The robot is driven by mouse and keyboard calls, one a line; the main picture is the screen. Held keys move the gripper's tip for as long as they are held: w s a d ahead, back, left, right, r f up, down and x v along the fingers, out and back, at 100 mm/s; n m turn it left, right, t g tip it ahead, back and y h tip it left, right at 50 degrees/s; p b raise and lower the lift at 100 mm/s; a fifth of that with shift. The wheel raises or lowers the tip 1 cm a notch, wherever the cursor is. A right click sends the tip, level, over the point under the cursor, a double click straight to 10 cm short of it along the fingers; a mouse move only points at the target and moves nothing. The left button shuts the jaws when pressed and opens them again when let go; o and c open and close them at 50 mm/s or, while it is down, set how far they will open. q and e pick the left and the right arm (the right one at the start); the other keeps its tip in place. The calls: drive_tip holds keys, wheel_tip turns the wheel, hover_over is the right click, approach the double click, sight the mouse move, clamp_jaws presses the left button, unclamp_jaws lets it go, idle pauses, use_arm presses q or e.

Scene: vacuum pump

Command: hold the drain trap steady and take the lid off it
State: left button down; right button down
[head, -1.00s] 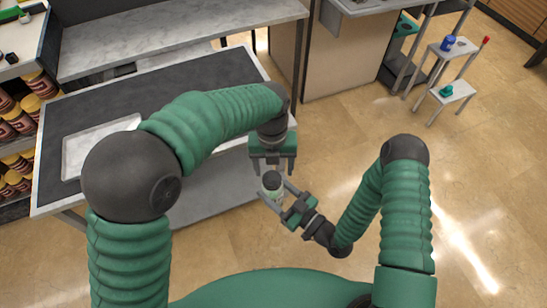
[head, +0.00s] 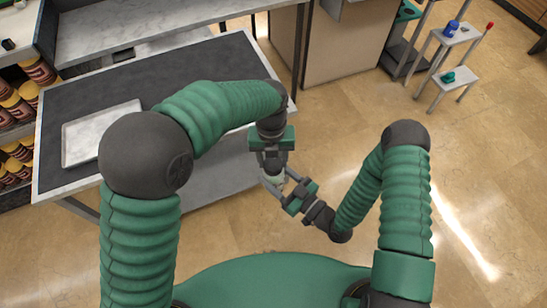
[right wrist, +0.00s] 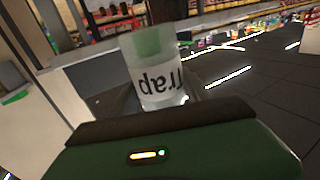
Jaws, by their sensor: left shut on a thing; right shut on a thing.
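The drain trap (right wrist: 160,88) is a clear, pale cylinder with the word "Trap" reading upside down in the right wrist view, and green shows in its upper part there. In the head view only a small pale part of the trap (head: 276,181) shows, below my left gripper. My right gripper (head: 273,187) is shut on the trap's sides and holds it in the air, off the table. My left gripper (head: 273,168) points down over the trap's top and is shut on the lid, which its fingers mostly hide.
A table with a dark top (head: 80,115) stands at the left, with a pale metal tray (head: 88,148) on it. A small stepped stand (head: 455,77) with blue and green items is at the far right. The floor around the grippers is clear.

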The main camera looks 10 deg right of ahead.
use_arm(q)
drive_tip(key=n, duration=0.5)
drive_tip(key=shift+d+r, duration=0.15)
drive_tip(key=shift+d, duration=0.25)
drive_tip(key=n, duration=0.6)
drive_tip(key=shift+n, duration=0.3)
drive_tip(key=n, duration=0.6)
drive_tip(key=shift+a, duration=0.15)
drive_tip(key=n, duration=0.6)
drive_tip(key=shift+a+r, duration=0.1)
drive_tip(key=shift+a, duration=0.05)
drive_tip(key=c, duration=1.1)
unclamp_jaws()
drive_tip(key=shift+w+a, duration=0.1)
drive_tip(key=o, duration=0.4)
drive_tip(key=shift+a, duration=0.1)
